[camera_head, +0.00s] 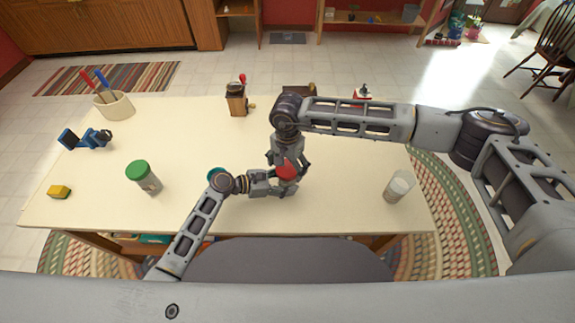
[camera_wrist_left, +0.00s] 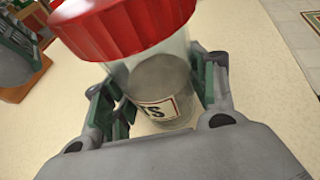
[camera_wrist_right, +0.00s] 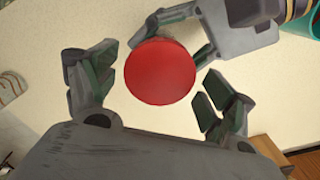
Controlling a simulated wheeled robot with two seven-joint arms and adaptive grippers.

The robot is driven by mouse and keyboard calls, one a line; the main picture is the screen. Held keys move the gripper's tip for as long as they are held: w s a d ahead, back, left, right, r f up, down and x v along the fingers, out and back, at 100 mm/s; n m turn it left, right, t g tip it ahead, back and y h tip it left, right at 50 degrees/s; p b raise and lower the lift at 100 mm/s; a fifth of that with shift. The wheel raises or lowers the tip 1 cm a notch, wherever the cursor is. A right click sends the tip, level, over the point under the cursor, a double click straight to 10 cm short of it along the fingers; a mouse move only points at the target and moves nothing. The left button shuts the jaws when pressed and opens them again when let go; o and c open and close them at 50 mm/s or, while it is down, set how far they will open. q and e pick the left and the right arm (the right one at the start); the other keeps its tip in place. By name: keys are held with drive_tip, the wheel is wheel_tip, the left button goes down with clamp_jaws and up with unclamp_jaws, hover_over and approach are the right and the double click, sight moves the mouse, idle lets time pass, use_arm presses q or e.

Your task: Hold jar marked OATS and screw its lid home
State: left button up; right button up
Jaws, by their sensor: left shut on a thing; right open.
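The jar (camera_wrist_left: 160,85) is clear with grey contents and a label on which only the last letters, ending in S, show. A red lid (camera_head: 287,170) sits on its mouth; it also shows in the left wrist view (camera_wrist_left: 130,25). I cannot tell how tightly it sits. My left gripper (camera_head: 284,186) is shut on the jar's body below the lid. My right gripper (camera_head: 288,163) is above, pointing down. In the right wrist view its open fingers (camera_wrist_right: 160,85) stand on both sides of the round lid (camera_wrist_right: 160,72), with gaps visible.
A teal item (camera_head: 215,174) is partly hidden behind my left wrist.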

drive_tip(key=shift+n, duration=6.3)
drive_tip(key=c, duration=0.8)
drive_tip(key=shift+o, duration=0.2)
drive_tip(key=shift+m, duration=0.3)
drive_tip(key=shift+m, duration=1.6)
